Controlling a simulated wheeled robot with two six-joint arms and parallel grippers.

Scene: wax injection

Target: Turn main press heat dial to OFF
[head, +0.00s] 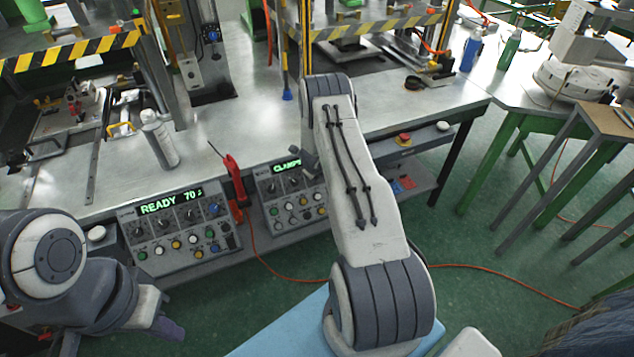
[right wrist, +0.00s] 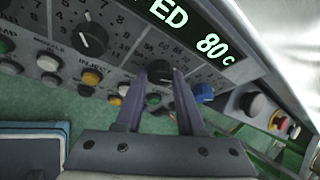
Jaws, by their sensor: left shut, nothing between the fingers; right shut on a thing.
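Two control panels with green displays stand at the table's front edge. The left panel (head: 160,262) reads READY 70. The right panel (head: 267,210) is partly hidden by my right arm and its visible letters begin CLAMP. In the right wrist view a panel's display (right wrist: 185,15) ends in ED and 80 c. There my right gripper (right wrist: 160,80) is shut on a black dial (right wrist: 159,70) with a numbered scale. Its pointer direction is hard to tell. Another black dial (right wrist: 92,38) sits to its left. My left gripper (head: 168,328) is shut and empty at lower left, apart from the panels.
Coloured buttons lie below the dials; a blue one (right wrist: 203,92) is just right of my right fingers. A red tool (head: 234,178) stands between the panels. An orange cable (head: 500,272) crosses the green floor.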

